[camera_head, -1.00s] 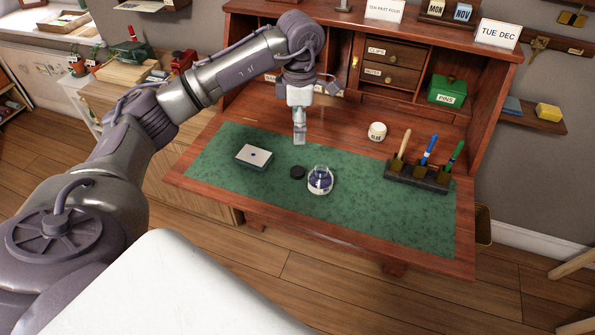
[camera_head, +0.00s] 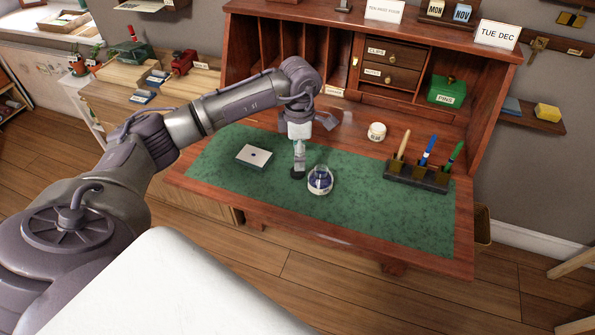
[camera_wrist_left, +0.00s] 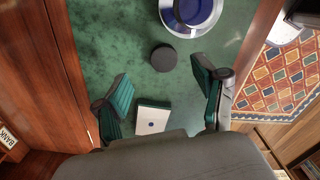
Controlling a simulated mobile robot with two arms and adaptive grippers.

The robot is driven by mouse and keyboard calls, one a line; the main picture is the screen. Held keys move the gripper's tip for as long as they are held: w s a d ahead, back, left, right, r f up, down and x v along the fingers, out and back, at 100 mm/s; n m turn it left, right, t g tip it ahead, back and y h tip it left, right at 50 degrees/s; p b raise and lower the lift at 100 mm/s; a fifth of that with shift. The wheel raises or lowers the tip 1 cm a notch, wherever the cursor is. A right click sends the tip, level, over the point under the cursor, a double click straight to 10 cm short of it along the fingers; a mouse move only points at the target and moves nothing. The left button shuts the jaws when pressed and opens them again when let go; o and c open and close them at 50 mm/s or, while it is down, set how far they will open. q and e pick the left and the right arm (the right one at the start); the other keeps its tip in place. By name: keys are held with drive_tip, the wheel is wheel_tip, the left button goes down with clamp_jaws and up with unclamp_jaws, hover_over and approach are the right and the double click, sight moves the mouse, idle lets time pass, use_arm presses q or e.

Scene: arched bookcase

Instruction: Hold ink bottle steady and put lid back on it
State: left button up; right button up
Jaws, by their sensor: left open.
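The ink bottle (camera_head: 320,181) is a clear glass bottle with dark blue ink, standing upright and open on the green desk mat (camera_head: 375,215). Its round mouth shows at the top edge of the left wrist view (camera_wrist_left: 193,12). The black round lid (camera_head: 297,175) lies on the mat just left of the bottle, and it also shows in the left wrist view (camera_wrist_left: 164,59). My left gripper (camera_head: 299,164) points down just over the lid. Its fingers are apart and empty in the left wrist view (camera_wrist_left: 160,75), with the lid a little beyond them. My right gripper is not in view.
A white-topped box (camera_head: 254,156) lies on the mat left of the lid. A pen stand (camera_head: 417,177) with several pens and a small white jar (camera_head: 377,132) stand to the right. The mat in front of the bottle is clear.

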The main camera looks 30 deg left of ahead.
use_arm(q)
drive_tip(key=f, duration=0.3)
drive_tip(key=f+p, duration=0.1)
drive_tip(key=f, duration=0.1)
drive_tip(key=shift+s+f, duration=0.1)
drive_tip(key=shift+s, duration=0.2)
drive_tip(key=c, duration=0.8)
